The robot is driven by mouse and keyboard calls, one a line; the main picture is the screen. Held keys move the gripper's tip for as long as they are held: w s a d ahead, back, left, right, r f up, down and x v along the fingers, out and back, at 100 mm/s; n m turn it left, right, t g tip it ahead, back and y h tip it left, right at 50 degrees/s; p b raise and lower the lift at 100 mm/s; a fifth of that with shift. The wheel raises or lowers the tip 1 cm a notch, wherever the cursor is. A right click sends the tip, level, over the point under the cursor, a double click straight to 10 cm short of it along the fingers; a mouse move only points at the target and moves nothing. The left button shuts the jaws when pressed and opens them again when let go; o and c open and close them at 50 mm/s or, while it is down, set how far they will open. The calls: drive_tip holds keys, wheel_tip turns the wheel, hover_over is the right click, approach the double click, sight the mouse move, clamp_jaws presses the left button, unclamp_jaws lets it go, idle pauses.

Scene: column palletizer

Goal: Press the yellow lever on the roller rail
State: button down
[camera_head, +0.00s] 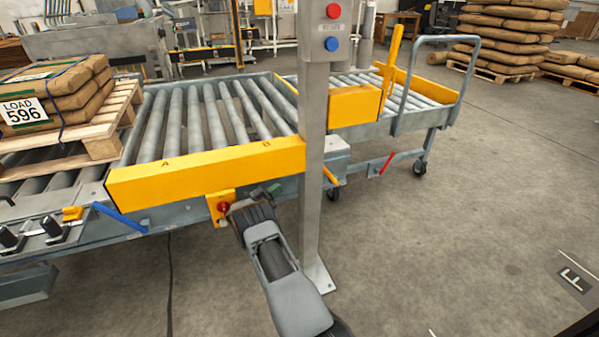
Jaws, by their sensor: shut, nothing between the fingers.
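A short yellow lever (331,176) slants down from the rail frame just right of the grey post, which may hide part of it. My gripper (240,208) is shut and empty at the front of the roller conveyor, left of the post. It is close beside a red button (223,207) on a yellow plate; I cannot tell if it touches. The yellow lever is to the right of my gripper, with the post between them in the picture.
The grey post (313,150) carries red and blue buttons. A blue lever (120,218) is at the left and a red lever (387,163) at the right. A wheeled roller cart (405,122) stands behind the post.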

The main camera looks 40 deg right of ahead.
drive_tip(key=shift+s+d+r+m+g+h, duration=0.3)
drive_tip(key=shift+d+r+g+h, duration=0.15)
drive_tip(key=shift+r, duration=0.2)
drive_tip(key=b+x, duration=0.2)
drive_tip(key=x, duration=1.2)
drive_tip(key=shift+b, duration=0.4)
